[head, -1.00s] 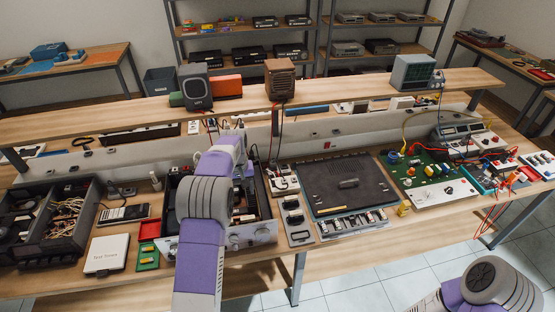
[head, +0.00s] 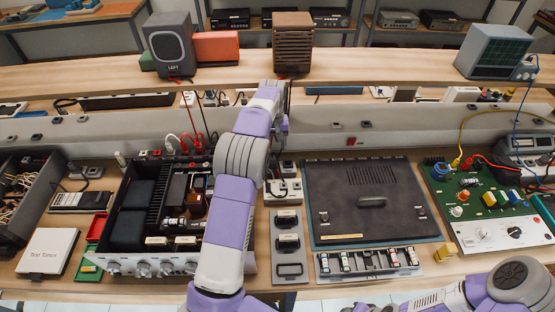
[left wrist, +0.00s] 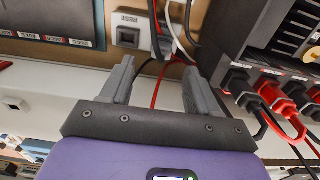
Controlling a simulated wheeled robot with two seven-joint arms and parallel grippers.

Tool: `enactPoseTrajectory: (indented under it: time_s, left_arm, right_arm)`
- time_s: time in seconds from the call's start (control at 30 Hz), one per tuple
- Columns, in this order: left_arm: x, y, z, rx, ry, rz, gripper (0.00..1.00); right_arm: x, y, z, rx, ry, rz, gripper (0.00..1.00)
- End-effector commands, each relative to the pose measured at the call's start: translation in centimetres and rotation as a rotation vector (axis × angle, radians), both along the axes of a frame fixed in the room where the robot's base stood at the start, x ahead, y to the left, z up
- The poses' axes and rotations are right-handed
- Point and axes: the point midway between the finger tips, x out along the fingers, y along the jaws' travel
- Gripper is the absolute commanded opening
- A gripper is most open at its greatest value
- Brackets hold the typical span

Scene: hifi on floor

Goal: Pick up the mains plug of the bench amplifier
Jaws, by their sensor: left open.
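The bench amplifier (head: 130,225) is the open black chassis with a silver knobbed front, left of my left arm. In the left wrist view its rear (left wrist: 285,70) shows at the right, with black and red connectors (left wrist: 265,88) in it. I cannot tell which plug is its mains plug. A white socket plate (left wrist: 128,32) on the bench shows ahead, with white, black and red cables beside it. My left gripper (left wrist: 157,80) is open, its jaws apart and no object clearly held. In the head view its fingers are hidden by my forearm. My right gripper is out of view.
A raised shelf (head: 370,72) holds a grey speaker (head: 170,45) and a brown one (head: 293,42). Cables hang behind the amplifier.

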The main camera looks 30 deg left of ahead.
Motion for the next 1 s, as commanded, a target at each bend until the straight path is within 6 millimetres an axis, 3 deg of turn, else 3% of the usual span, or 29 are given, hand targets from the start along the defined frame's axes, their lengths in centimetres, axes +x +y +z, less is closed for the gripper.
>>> enactPoseTrajectory:
  time_s: [0.53, 0.8, 1.0]
  left_arm:
    - [-0.1, 0.2, -6.7, 0.0, 0.004, 0.0, 0.61]
    - [-0.1, 0.3, -7.2, -0.001, 0.001, 0.001, 0.61]
    - [-0.1, 0.3, -7.2, -0.001, 0.001, 0.0, 0.32]
  right_arm:
    - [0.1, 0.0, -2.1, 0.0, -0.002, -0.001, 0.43]
    - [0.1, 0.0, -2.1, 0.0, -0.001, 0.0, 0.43]
    - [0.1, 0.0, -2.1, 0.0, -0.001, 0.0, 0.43]
